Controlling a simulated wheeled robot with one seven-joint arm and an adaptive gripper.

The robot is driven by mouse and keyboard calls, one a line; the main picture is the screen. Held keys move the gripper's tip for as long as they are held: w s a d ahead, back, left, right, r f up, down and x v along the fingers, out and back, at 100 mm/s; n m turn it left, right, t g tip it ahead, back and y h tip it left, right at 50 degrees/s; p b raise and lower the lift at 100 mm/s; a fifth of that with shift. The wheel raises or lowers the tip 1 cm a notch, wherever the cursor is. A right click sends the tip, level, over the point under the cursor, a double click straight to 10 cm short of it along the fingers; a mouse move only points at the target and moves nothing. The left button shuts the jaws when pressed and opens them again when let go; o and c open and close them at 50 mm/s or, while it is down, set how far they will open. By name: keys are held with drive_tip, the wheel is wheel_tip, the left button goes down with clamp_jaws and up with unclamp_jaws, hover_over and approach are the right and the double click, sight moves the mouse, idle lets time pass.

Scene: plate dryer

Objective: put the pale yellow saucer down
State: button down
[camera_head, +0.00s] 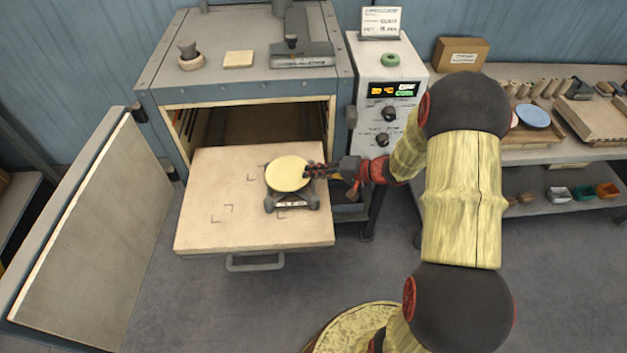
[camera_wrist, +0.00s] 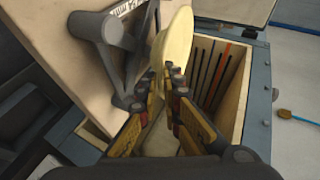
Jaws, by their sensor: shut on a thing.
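The pale yellow saucer (camera_head: 288,174) lies roughly flat over a small dark grey stand (camera_head: 292,204) on the pulled-out shelf. My gripper (camera_head: 312,171) reaches in from the right and is shut on the saucer's right rim. In the wrist view the saucer (camera_wrist: 174,42) shows edge-on between the fingertips (camera_wrist: 166,80), with the grey stand (camera_wrist: 112,45) close beside it. I cannot tell whether the saucer touches the stand. The stand's far part is hidden under the saucer.
The pale shelf (camera_head: 215,235) juts from the open dryer (camera_head: 245,100), with corner marks on its bare left part. The dryer door (camera_head: 95,230) stands open at left. A control box (camera_head: 385,80) stands to the right. A bench (camera_head: 560,140) with a blue saucer (camera_head: 533,116) is farther right.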

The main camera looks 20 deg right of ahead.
sight(314, 187)
drive_tip(key=shift+w+d+f, duration=0.15)
drive_tip(key=shift+f, duration=0.2)
wheel_tip(314, 187, down, 3)
drive_tip(key=shift+b, duration=0.55)
drive_tip(key=c, duration=2)
unclamp_jaws()
drive_tip(key=shift+d+r, duration=0.1)
drive_tip(key=shift+r, duration=0.05)
